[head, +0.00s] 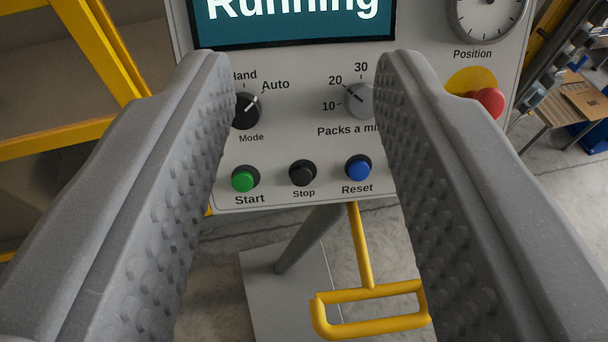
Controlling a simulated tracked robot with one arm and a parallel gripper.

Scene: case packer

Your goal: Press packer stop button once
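The control panel (290,130) faces me, with a screen (295,18) that reads "Running". The black Stop button (302,173) sits in the bottom row, between the green Start button (243,179) and the blue Reset button (358,168). My gripper (300,75) is open and empty. Its two grey fingers stand wide apart, left and right of the button row, pointing toward the panel. The Stop button shows in the gap between them, a little below the fingertips in the picture. I cannot tell whether the fingertips touch the panel.
The Mode knob (246,110) and the Packs a min knob (359,99) are partly covered by my fingers. A red mushroom button (487,102) and a Position dial (487,10) are at right. Below are a yellow handle (370,294) and the panel's post (310,238).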

